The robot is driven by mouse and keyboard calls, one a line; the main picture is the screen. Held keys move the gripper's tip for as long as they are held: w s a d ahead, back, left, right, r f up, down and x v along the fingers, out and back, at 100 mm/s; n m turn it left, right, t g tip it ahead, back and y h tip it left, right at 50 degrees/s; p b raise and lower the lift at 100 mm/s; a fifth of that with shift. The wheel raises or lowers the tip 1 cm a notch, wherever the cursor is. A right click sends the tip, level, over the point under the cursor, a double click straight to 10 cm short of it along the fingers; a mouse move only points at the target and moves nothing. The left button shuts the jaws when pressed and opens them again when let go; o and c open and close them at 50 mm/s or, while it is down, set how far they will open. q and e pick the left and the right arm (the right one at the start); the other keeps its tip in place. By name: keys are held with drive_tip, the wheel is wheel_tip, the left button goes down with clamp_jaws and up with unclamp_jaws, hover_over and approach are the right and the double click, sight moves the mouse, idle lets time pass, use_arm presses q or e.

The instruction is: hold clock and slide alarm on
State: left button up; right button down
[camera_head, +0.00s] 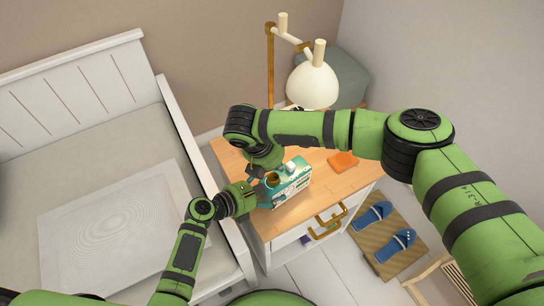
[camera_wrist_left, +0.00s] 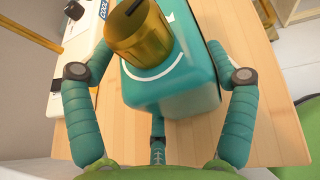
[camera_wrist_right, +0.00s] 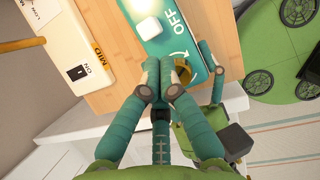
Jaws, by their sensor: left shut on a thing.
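The clock (camera_head: 291,189) is a teal box on the wooden nightstand. A brass knob (camera_wrist_left: 138,35) stands out from its end, and a white button (camera_wrist_right: 148,28) is on top. The word OFF and a curved arrow show on its top in the right wrist view (camera_wrist_right: 168,42). My left gripper (camera_head: 260,194) is shut on the clock, one finger along each side in the left wrist view (camera_wrist_left: 158,75). My right gripper (camera_wrist_right: 165,82) has its fingertips together over the clock's near end, partly hiding the brass knob there. I cannot tell whether they touch it.
A white panel (camera_wrist_right: 70,45) with a switch marked ON lies beside the clock. A lamp (camera_head: 312,86) stands at the back of the nightstand (camera_head: 345,182). An orange item (camera_head: 343,160) lies right of the clock. The bed (camera_head: 90,205) is close on the left.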

drive_tip(key=shift+x, duration=0.75)
use_arm(q)
drive_tip(key=shift+f, duration=0.1)
